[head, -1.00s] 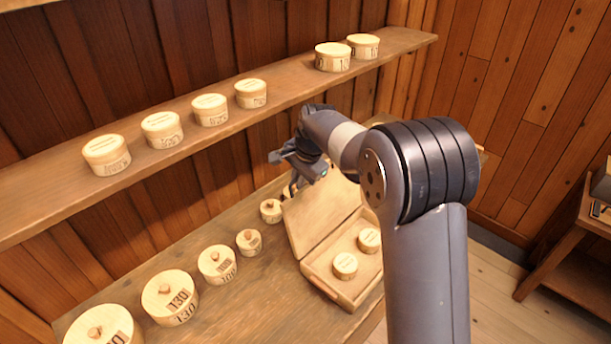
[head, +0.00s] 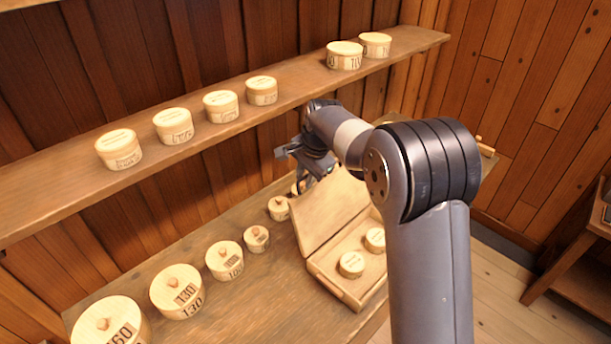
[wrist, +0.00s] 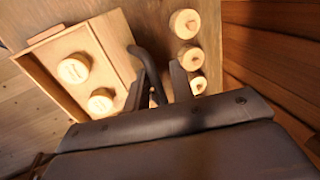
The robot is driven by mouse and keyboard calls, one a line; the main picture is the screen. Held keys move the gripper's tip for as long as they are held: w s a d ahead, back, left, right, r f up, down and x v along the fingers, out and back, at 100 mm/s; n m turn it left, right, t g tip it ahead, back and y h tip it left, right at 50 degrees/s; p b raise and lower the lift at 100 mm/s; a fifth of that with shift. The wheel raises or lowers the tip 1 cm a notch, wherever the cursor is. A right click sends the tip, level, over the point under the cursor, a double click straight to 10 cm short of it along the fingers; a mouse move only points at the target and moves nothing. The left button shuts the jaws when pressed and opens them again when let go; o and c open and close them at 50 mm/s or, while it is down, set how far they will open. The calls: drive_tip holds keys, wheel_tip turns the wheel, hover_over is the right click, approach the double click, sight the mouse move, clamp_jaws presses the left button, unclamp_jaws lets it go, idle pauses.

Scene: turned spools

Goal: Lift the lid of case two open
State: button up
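A wooden case (head: 335,290) stands on the bench with its lid (head: 325,215) raised and leaning back. Two round pale boxes (head: 351,264) sit inside the case. I cannot read a number on it. My gripper (head: 300,180) is behind the lid's upper edge, partly hidden by the lid and my wrist. In the wrist view, my gripper's two dark fingers (wrist: 165,75) stand apart with a gap between them and nothing seen held. The lid (wrist: 116,40) lies just left of the left finger there; I cannot tell whether they touch.
A row of knobbed round boxes (head: 224,260) runs along the bench to the left, several with printed numbers. Smaller ones (wrist: 186,24) are beside my fingers. A wall shelf (head: 60,185) with several round boxes is above. A small table (head: 570,265) stands at right.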

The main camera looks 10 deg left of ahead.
drive_tip(key=shift+s+d+f, duration=0.1)
drive_tip(key=shift+f, duration=0.05)
drive_tip(key=b+v, duration=0.2)
drive_tip(key=v, duration=0.9)
drive_tip(key=p+x, duration=0.2)
drive_tip(key=x, duration=0.8)
drive_tip(key=shift+f, duration=0.35)
drive_tip(key=shift+r, duration=0.1)
